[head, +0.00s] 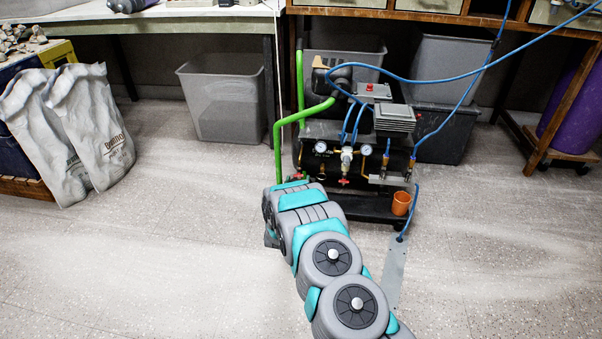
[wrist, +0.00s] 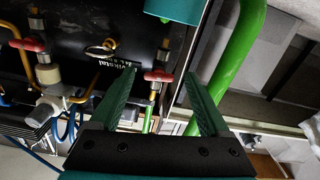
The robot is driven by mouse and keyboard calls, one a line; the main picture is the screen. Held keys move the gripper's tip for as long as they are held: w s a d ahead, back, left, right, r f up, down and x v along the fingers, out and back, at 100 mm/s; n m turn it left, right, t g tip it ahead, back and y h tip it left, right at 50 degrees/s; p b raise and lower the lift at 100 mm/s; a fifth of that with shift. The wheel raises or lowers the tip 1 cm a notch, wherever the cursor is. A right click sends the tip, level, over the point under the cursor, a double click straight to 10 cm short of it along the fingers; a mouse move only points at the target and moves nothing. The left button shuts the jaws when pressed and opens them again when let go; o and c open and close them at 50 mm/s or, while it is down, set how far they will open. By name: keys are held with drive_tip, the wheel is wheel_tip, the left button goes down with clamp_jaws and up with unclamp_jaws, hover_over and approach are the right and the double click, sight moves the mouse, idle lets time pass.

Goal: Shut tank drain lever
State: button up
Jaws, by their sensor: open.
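The compressor's black tank (head: 320,150) stands under the bench, with gauges and valves on its front. In the wrist view, a red lever (wrist: 157,76) on a brass fitting sits beyond and between the fingertips, near the green pipe. It lies crosswise in the picture. A second red lever (wrist: 25,45) is further left. I cannot tell for certain which one is the drain lever. My gripper (wrist: 156,80) is open and empty, and its fingers appear apart from the lever. In the head view my own arm hides the fingers.
A green tube handle (head: 278,140) rises at the tank's left side, and the green pipe (wrist: 238,60) runs close by my right finger. Blue hoses (head: 440,80) hang at the right.

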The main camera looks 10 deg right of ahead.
sight(300, 172)
drive_tip(key=shift+x, duration=2.85)
clamp_jaws()
